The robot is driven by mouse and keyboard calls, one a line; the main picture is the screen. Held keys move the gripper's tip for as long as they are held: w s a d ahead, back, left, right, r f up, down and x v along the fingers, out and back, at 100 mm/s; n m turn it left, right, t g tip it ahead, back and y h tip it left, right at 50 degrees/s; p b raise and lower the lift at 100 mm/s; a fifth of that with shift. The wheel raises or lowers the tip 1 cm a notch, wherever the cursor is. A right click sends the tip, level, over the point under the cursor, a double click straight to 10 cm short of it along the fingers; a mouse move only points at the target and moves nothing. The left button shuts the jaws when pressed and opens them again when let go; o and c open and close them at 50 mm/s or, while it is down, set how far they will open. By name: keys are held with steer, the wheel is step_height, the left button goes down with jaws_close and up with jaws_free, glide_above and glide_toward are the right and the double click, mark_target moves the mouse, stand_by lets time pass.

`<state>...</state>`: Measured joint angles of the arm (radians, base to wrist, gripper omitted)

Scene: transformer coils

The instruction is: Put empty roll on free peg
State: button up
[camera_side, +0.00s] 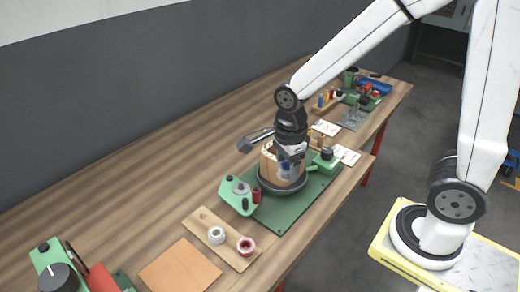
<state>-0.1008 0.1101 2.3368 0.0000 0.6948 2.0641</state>
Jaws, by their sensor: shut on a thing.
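My gripper (289,160) points down over the green winding station and is shut on a small pale bluish thing (285,169). It looks like the empty roll, but it is small and partly hidden by the fingers. It is in front of a tan block (268,160) and above a dark round base (283,185). A light wooden board (205,218) lies at the lower middle. A white roll (216,235) and a red-and-white roll (246,245) stand on it. The far left end of the board carries no roll; I cannot make out a peg there.
A green fixture (238,194) with a dark red cylinder (256,195) stands between my gripper and the wooden board. A brown sheet (180,268) lies left of the board. Another green device (60,272) is at lower left. The table's back left is clear.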

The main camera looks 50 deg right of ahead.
steer(key=shift+w, duration=0.15)
stand_by(0.4)
steer(key=shift+w+a+f, duration=0.1)
steer(key=shift+w+a, duration=0.15)
steer(key=shift+w, duration=0.3)
steer(key=w+a+f, duration=0.4)
steer(key=w+a, duration=0.1)
steer(key=w, duration=0.6)
glide_above(202, 214)
step_height(202, 214, down, 6)
steer(key=shift+f, duration=0.1)
steer(key=shift+f, duration=0.2)
steer(key=shift+f, duration=2.7)
steer(key=shift+f, duration=1.45)
